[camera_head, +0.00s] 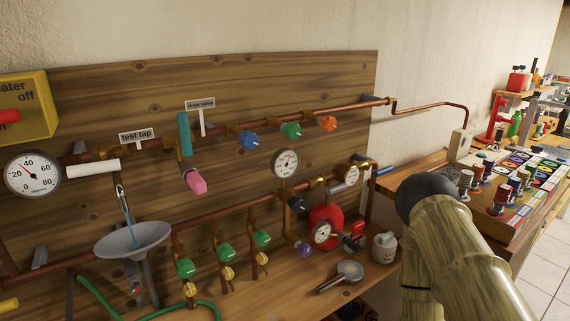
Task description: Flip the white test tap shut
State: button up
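The white test tap (93,168) shows at the left as a white lever lying roughly along the copper pipe, just under the "test tap" label (137,136). Its left end is close to the round dial gauge (32,173). Below its right end a thin spout points down, and a pale blue streak (126,207), which looks like water, runs into a grey funnel (133,241). My arm comes in from the lower right, well away from the tap. My gripper is not in view.
A teal lever (184,134) and a pink handle (194,181) are right of the tap. Blue, green and orange knobs sit farther along the upper pipe. A white jug (384,247) and a small pan (343,276) stand on the bench. A yellow switch box (27,105) is at upper left.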

aim_at(112, 165)
jog(key=z, duration=0.8)
jog(key=k, duration=0.95)
jog(key=u, duration=1.4)
